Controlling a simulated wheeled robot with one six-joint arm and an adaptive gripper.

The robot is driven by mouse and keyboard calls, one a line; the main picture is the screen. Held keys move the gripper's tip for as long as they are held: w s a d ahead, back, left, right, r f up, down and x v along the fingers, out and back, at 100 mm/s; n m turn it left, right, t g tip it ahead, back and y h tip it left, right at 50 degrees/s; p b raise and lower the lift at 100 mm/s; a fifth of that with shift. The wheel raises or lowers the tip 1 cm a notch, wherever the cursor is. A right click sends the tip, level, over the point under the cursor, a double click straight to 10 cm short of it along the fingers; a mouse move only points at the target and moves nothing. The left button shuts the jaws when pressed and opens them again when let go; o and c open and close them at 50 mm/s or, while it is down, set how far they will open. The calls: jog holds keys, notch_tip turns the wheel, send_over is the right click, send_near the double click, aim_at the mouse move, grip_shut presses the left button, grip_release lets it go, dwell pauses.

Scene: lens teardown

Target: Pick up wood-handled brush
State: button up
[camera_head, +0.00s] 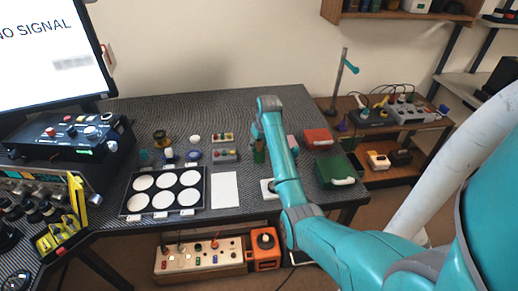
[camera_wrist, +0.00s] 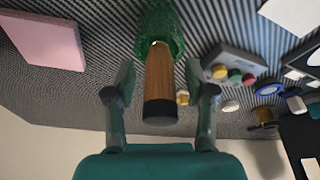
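The wood-handled brush shows in the wrist view as a brown wooden handle (camera_wrist: 159,75) with a dark end cap pointing toward me and a rough green part (camera_wrist: 161,25) at its far end. My gripper (camera_wrist: 158,85) has its two fingers spread, one on each side of the handle, with visible gaps to it. The fingers do not appear to touch the handle. In the head view, my arm covers most of the gripper and brush; a small green patch shows left of the arm. How the green part meets the table I cannot tell.
A pink block (camera_wrist: 45,40) lies left of the brush in the wrist view, and a grey button box (camera_wrist: 233,68) lies right. In the head view, a white sheet (camera_head: 225,190) and a black tray (camera_head: 123,212) with several white discs lie left; red (camera_head: 318,137) and green (camera_head: 338,170) boxes stand right.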

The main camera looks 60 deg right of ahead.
grip_shut()
